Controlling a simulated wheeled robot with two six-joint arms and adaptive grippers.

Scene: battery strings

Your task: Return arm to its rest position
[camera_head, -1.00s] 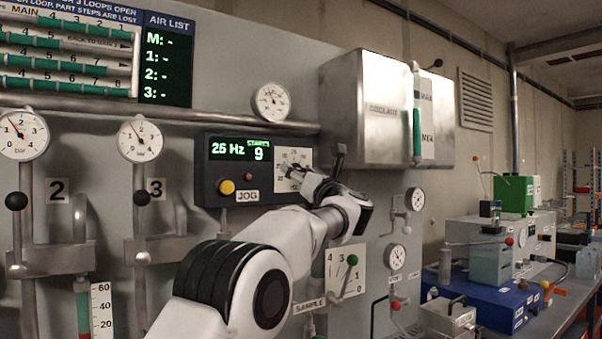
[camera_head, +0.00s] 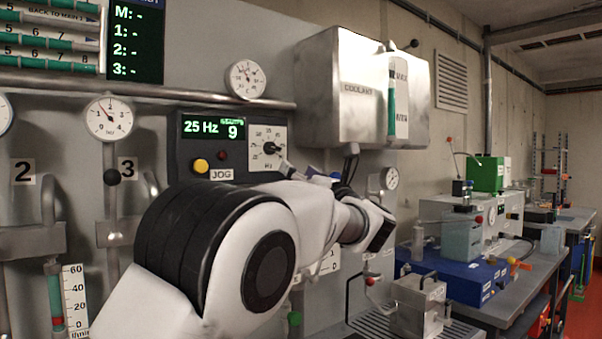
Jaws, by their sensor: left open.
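My left arm comes in from the lower left, white with black joint rings, and stretches across the middle of the view. My left gripper (camera_head: 322,172) is open and empty, in front of the wall just right of the control box (camera_head: 212,145). Its fingers are partly hidden by my wrist. The dial's black knob (camera_head: 272,149) shows clear, to the left of the fingers and apart from them as far as I can see. The display (camera_head: 212,128) reads 25 Hz and 9.
A steel coolant tank (camera_head: 350,90) juts from the wall above the gripper. Gauges (camera_head: 108,117) and pipes line the left. A bench with a blue box (camera_head: 460,280) and a small metal box (camera_head: 416,302) stands at right. An open aisle lies at far right.

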